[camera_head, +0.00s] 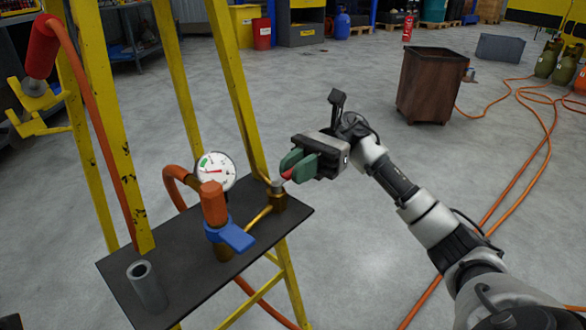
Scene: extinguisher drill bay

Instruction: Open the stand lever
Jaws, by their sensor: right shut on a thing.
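My right gripper (291,171) comes in from the right and is shut on a small red lever (287,175) at the right end of the stand's dark shelf (120,265). The green fingers hide part of the lever. The lever sits at the top of a brass valve fitting (278,197). A brass pipe (259,217) runs from this fitting towards an orange-topped valve (213,203) with a blue handle (232,236). A white round gauge (215,171) stands behind that valve. My left gripper is not in view.
The yellow stand frame (236,90) rises around the shelf. A grey tube (147,285) stands on its front left. A red cylinder (40,50) with an orange hose is at far left. A rusty bin (432,85) stands beyond my arm; orange hoses (530,165) cross the right floor.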

